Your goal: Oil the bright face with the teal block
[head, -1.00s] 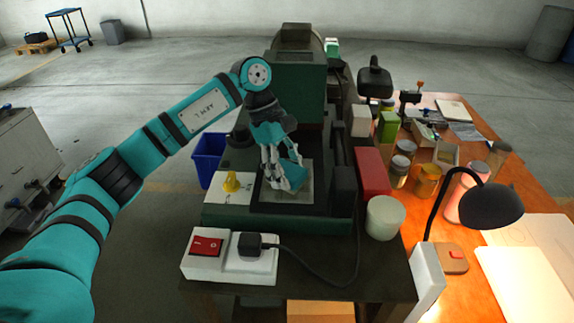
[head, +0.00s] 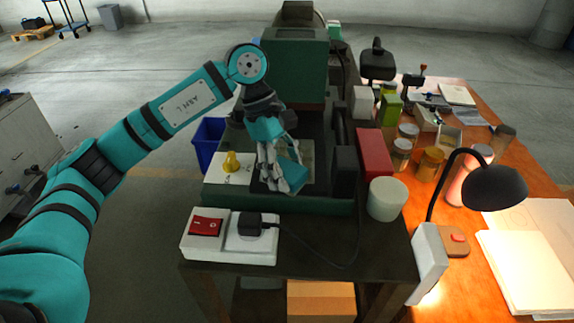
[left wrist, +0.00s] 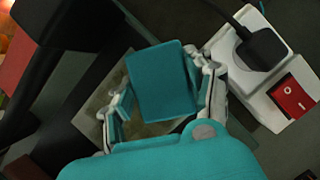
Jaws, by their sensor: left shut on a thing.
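The teal block (head: 291,174) is between the fingers of my left gripper (head: 278,176), which is shut on it. In the left wrist view the teal block (left wrist: 162,82) fills the space between the two fingers. The bright face (head: 307,160) is a pale plate on the green machine, below and around the gripper. It also shows in the left wrist view (left wrist: 92,118), partly hidden by the block and fingers. The block is over or on this plate; I cannot tell whether they touch. My right gripper is not in view.
A yellow knob (head: 231,162) stands left of the plate. A white box with a red switch (head: 206,226) and a black plug (head: 250,224) lies in front. A red box (head: 374,153), a pale round tub (head: 386,198) and a black lamp (head: 495,186) stand to the right.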

